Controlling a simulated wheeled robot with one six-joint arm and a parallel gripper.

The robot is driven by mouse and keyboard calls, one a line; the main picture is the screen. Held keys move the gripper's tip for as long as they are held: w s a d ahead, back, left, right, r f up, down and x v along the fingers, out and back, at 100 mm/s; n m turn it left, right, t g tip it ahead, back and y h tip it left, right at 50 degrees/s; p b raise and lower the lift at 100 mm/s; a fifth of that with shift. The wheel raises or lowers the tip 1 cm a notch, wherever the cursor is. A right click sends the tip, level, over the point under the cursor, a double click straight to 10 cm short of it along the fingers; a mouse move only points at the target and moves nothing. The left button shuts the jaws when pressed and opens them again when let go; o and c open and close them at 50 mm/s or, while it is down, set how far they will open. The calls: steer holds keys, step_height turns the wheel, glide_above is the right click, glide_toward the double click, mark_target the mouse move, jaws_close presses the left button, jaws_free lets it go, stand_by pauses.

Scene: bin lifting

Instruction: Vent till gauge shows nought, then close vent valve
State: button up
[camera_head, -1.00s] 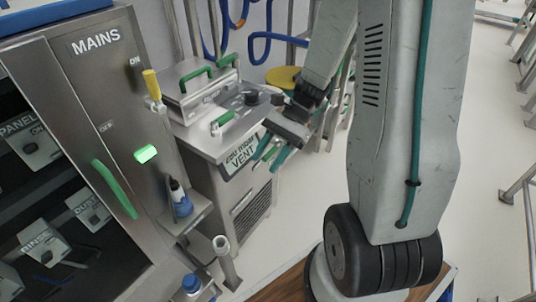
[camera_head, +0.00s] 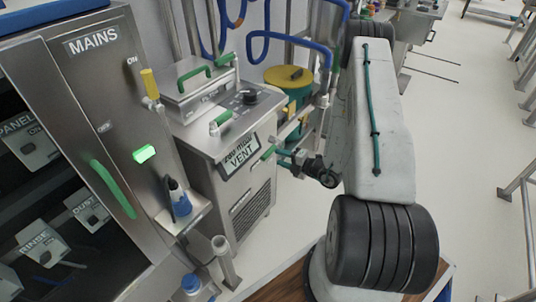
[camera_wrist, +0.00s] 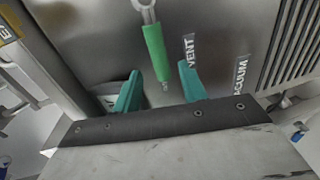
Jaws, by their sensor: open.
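In the wrist view, a green valve handle (camera_wrist: 155,52) on a metal stem hangs on a steel panel, left of the VENT label (camera_wrist: 189,50). A VACUUM label (camera_wrist: 240,76) is further right. My gripper (camera_wrist: 160,86) is open, with its teal fingers apart. The handle's lower end shows between the fingertips; I cannot tell if they touch it. In the head view, my gripper (camera_head: 282,158) is by the right side of the cabinet with the VENT sign (camera_head: 240,157). I cannot make out a gauge reading in either view.
The cabinet top holds a black knob (camera_head: 250,96) and a green-handled lid (camera_head: 196,74). A green and yellow canister (camera_head: 288,82) and blue hoses (camera_head: 268,36) are behind. The MAINS cabinet (camera_head: 118,95) stands left. Open floor (camera_head: 455,130) lies right.

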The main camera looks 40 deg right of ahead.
mark_target(270, 154)
steer(key=x, duration=0.7)
jaws_close()
